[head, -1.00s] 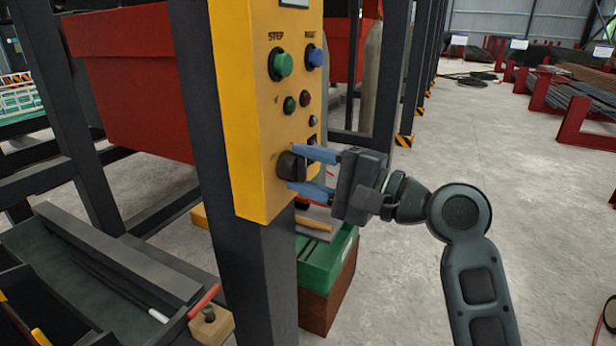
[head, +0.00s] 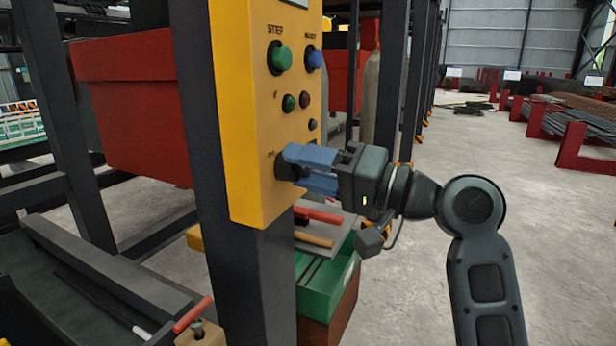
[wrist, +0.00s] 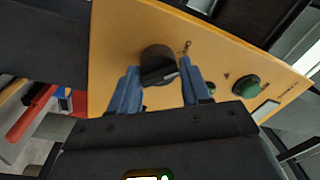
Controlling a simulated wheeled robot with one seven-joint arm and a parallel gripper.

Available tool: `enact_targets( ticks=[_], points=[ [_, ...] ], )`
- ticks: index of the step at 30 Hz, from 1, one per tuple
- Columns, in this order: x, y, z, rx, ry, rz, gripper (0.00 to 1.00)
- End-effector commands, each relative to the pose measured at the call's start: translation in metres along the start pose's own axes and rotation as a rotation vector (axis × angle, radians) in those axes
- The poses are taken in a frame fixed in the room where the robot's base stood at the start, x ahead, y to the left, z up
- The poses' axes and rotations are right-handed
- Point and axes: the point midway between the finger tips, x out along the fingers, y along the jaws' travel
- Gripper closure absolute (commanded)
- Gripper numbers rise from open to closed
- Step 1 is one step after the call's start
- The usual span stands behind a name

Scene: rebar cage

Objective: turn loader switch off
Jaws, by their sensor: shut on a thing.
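The loader switch is a black rotary knob (wrist: 158,66) low on the yellow control panel (head: 250,205). In the head view its dark edge (head: 283,166) shows behind the blue fingers. My gripper (head: 300,168) reaches it from the right and is shut on the knob. In the wrist view the blue fingers of my gripper (wrist: 160,84) stand on either side of the knob, and the view is turned against the panel. The knob's light pointer mark shows at its lower right edge. Its lettering cannot be read.
Above the knob sit a green button (head: 280,58), a blue button (head: 314,58) and smaller buttons. A dark steel post (head: 262,285) stands behind the panel. Below is a green box (head: 322,290) with tools on top. Clear floor lies to the right.

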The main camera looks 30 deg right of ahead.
Motion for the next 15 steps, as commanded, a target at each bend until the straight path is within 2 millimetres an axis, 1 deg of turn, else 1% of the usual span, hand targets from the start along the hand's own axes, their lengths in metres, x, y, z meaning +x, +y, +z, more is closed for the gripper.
enact_targets(
  ticks=[1,15],
  points=[
    [0.0006,0.0056,0.0035,-0.009,-0.009,0.007,0.83],
    [0.0006,0.0049,0.0025,-0.05,-0.01,0.007,0.83]
  ],
)
